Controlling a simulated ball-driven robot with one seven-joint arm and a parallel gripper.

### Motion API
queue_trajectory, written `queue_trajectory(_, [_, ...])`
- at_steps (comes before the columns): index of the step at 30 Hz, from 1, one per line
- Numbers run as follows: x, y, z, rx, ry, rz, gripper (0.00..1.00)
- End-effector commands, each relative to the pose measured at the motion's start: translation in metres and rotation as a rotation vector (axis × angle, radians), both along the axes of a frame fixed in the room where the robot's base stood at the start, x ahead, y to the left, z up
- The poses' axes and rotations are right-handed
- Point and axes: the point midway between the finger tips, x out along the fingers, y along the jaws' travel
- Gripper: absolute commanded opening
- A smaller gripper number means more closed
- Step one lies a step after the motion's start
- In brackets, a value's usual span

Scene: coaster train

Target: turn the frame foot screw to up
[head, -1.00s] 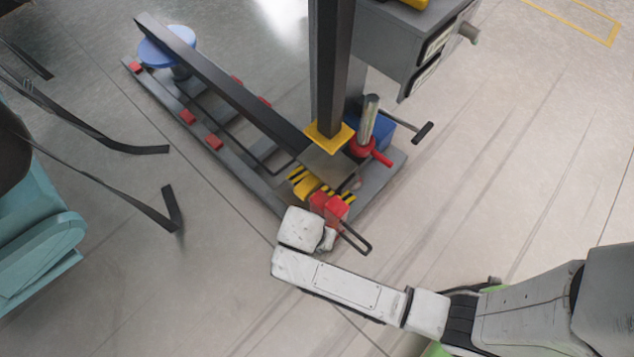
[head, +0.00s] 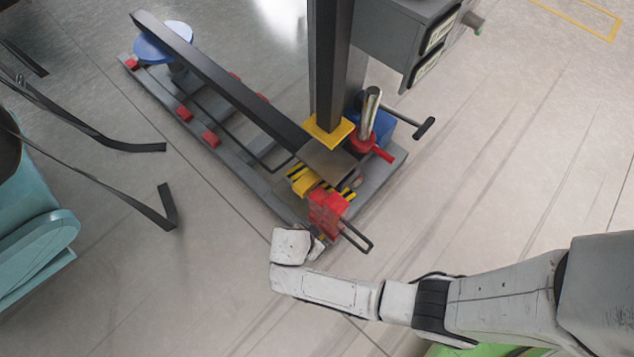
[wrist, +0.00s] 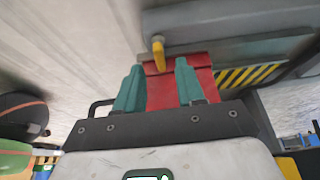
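A small yellow peg (wrist: 158,52) stands out from the side of the grey frame beam (wrist: 225,45) in the wrist view. It looks like the frame foot screw, but I cannot be sure. My gripper (wrist: 158,66) has two teal fingers, spread apart and empty, with the peg ahead of the gap between them. I see no contact. A red block (wrist: 168,85) shows behind and between the fingers. In the head view, my wrist is at the near end of the frame (head: 240,170), just below the red block (head: 327,210); the fingers are mostly hidden there.
A looped black handle (head: 357,238) juts from the red block. A dark post (head: 328,60) with a yellow collar (head: 328,130) rises from the frame. The floor at right is clear. A teal seat (head: 35,250) is at left.

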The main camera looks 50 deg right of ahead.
Motion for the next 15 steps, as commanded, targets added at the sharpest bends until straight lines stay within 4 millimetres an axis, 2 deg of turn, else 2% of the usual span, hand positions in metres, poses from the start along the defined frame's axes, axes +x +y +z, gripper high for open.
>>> queue_trajectory(1, [0.000, -0.003, -0.011, 0.000, 0.000, 0.000, 0.38])
queue_trajectory(6, [0.000, -0.009, -0.025, 0.001, 0.000, 0.001, 0.38])
queue_trajectory(15, [0.000, -0.012, -0.028, 0.001, 0.001, 0.002, 0.38])
